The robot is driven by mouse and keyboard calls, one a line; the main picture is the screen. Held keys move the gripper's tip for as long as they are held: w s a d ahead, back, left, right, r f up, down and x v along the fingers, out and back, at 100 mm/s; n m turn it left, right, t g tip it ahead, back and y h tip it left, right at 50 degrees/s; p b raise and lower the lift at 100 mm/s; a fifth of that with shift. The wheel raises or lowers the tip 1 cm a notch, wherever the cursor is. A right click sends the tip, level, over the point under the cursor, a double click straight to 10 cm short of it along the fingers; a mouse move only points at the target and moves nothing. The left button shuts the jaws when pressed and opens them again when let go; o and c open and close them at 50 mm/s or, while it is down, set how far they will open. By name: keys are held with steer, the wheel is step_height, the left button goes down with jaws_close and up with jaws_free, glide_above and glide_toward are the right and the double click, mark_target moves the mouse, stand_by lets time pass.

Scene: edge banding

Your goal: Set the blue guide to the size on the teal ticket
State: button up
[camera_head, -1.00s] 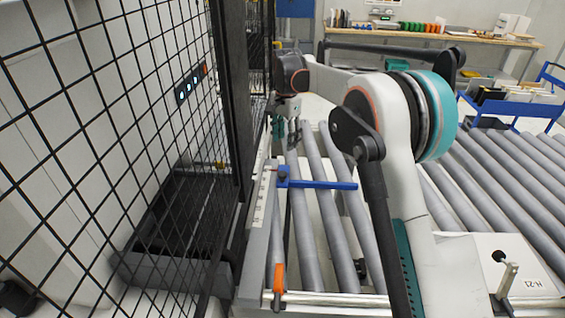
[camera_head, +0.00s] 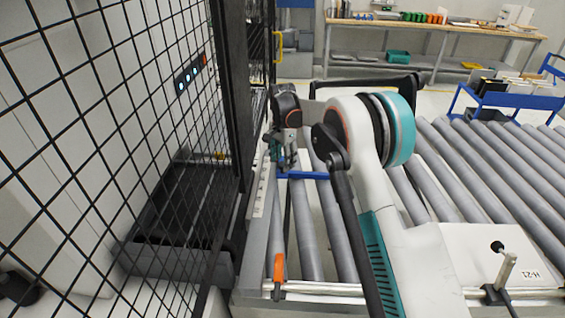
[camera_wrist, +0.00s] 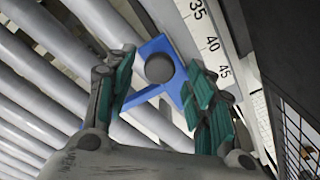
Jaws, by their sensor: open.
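The blue guide (camera_head: 303,175) lies across the rollers beside the white scale in the head view; my arm hides part of it. In the wrist view the blue guide (camera_wrist: 154,47) has a round dark knob (camera_wrist: 160,68) and sits beside the scale (camera_wrist: 205,40), where 35, 40 and 45 can be read. My gripper (camera_head: 283,163) is open over the guide's scale end. In the wrist view the fingers of my gripper (camera_wrist: 165,95) stand either side of the knob, apart from each other. I see no teal ticket in these views.
A black mesh fence (camera_head: 110,130) stands close on the left of the roller table (camera_head: 335,225). An orange handle (camera_head: 279,267) is at the table's front. A blue cart (camera_head: 505,98) and a workbench (camera_head: 430,32) stand behind.

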steer(key=shift+f, duration=0.7)
jaws_close()
steer(key=shift+s, duration=0.15)
steer(key=s+b, duration=0.3)
steer(key=s, duration=1.6)
steer(key=shift+s+a, duration=0.35)
steer(key=shift+s, duration=0.05)
jaws_free()
